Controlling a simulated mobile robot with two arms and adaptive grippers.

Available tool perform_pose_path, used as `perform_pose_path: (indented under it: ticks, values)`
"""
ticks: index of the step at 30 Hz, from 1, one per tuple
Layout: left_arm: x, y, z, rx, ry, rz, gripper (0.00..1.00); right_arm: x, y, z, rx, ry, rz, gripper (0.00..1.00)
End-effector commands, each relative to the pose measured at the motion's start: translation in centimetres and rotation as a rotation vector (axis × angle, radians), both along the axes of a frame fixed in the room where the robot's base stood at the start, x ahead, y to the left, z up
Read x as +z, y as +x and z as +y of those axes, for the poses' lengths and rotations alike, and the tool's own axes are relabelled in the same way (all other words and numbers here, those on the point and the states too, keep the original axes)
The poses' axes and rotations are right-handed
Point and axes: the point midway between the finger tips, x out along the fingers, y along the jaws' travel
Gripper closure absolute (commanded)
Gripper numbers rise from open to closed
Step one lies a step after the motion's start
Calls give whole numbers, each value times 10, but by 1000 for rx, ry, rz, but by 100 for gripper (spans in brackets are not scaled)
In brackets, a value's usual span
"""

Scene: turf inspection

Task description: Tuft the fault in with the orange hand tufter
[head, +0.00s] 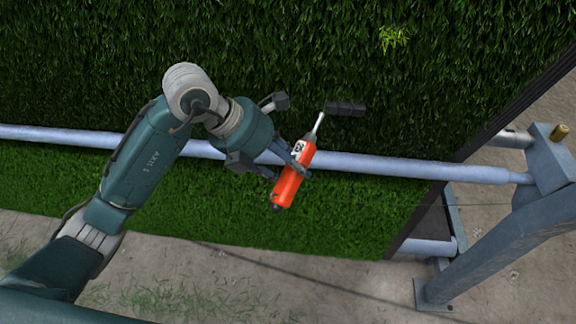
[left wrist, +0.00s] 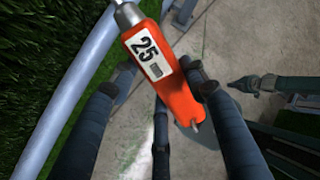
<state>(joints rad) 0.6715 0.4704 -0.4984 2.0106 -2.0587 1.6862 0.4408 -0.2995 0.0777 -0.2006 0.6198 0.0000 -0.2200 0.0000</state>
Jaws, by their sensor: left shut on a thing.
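My left gripper (head: 283,146) is shut on the orange hand tufter (head: 291,187). The tufter is tilted in the head view, with its pale shaft up and to the right and a black block-shaped head (head: 345,108) at the shaft's end, in front of the dark turf. I cannot tell whether the head touches the turf. A light yellow-green patch (head: 393,37), which looks like the fault, lies above and right of the head, apart from it. In the left wrist view the tufter (left wrist: 180,98) shows a white "25" label between the fingers; its head is out of frame.
A pale blue pipe (head: 370,164) runs across the turf below the tufter's head. A blue-grey metal frame (head: 490,240) stands at the right, on bare ground. A dark green arm-like part (left wrist: 275,85) in the left wrist view may be my right arm; its end is too small to read.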

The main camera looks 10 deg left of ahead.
Motion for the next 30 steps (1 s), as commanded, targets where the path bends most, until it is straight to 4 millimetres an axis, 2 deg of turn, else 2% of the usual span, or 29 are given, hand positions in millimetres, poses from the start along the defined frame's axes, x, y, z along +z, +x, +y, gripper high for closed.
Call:
perform_pose_path:
  ticks: [30]
  values:
    - [7, 20, -1, 0, -3, -3, 91, 0, 0, -2, 0, -2, 1, 100]
